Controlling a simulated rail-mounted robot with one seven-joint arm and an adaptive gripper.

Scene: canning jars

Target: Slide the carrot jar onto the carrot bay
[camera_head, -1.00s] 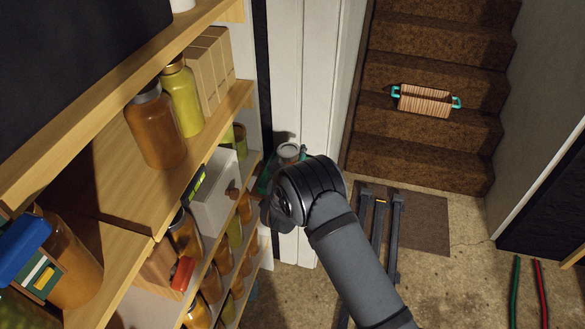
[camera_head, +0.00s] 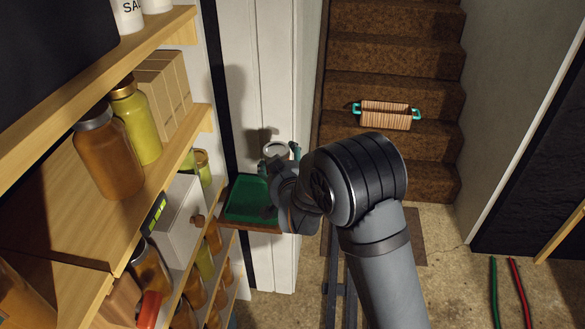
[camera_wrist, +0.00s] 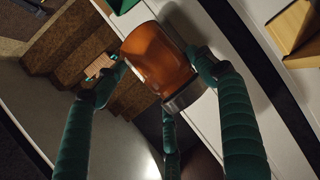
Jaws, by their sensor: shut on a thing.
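An orange jar with a silver metal lid (camera_wrist: 160,62), which I take as the carrot jar, is between the teal fingers of my gripper (camera_wrist: 158,74), shut on it. In the head view the jar's pale round lid (camera_head: 276,150) shows beside my gripper's fingers (camera_head: 280,161), in front of the white boards; its body is mostly hidden by my wrist. It is held clear of the shelves. I cannot tell which place is the carrot bay.
A green tray (camera_head: 247,196) on a wooden ledge lies just below and left of my gripper. Wooden shelves at left hold an amber jar (camera_head: 108,155), a yellow-green jar (camera_head: 135,120), cartons (camera_head: 165,85) and a grey box (camera_head: 180,225). Carpeted stairs (camera_head: 395,60) stand at right.

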